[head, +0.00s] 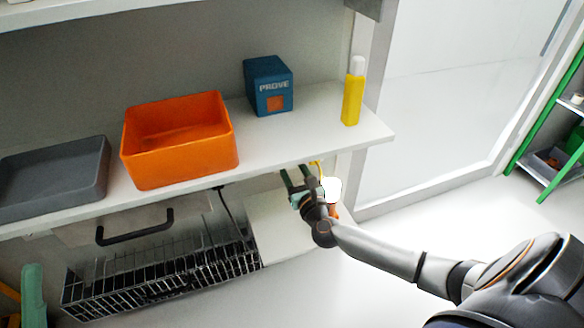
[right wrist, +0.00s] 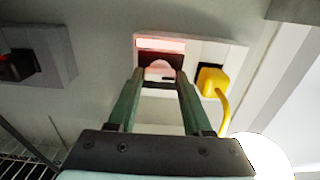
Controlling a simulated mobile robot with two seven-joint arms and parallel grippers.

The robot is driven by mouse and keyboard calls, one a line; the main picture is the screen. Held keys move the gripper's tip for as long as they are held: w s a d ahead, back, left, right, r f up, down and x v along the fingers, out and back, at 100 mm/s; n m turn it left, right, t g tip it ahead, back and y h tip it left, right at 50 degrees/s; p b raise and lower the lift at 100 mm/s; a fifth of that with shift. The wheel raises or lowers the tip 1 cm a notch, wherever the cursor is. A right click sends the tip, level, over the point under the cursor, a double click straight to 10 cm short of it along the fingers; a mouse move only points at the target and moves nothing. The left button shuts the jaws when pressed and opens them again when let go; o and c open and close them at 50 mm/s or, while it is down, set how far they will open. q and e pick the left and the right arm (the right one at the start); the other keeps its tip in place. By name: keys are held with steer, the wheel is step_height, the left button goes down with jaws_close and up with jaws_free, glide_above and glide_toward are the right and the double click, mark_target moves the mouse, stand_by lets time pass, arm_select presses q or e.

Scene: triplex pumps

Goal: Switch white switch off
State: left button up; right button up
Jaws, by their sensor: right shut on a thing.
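The white switch (right wrist: 160,68) is on a white wall plate, with a glowing reddish bar just above it. It looks pinkish against a dark slot in the right wrist view. My right gripper (right wrist: 159,80) has its two green fingers on either side of the switch, shut on it; the exact contact at the tips is hard to see. In the head view my right gripper (head: 298,182) is below the shelf, and the switch is not clearly visible there. My left gripper is not in view.
A yellow plug (right wrist: 212,82) with its cable sits right of the switch, and a black plug (right wrist: 20,65) is at the left. The shelf (head: 330,125) above holds an orange bin (head: 180,165), grey tray (head: 85,190), blue box (head: 268,85) and yellow bottle (head: 353,95). A wire rack (head: 160,280) is at lower left.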

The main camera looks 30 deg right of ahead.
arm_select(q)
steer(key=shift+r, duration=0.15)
arm_select(e)
jaws_close()
arm_select(q)
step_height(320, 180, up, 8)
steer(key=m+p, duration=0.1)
steer(key=p, duration=0.7)
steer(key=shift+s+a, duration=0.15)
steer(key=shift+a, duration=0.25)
arm_select(e)
steer(key=n, duration=1.7)
steer(key=shift+n, duration=0.4)
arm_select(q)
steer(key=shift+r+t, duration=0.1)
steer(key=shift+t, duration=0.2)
arm_select(e)
steer(key=o, duration=1.2)
jaws_free()
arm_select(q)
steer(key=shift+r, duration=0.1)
arm_select(e)
steer(key=shift+o, duration=0.2)
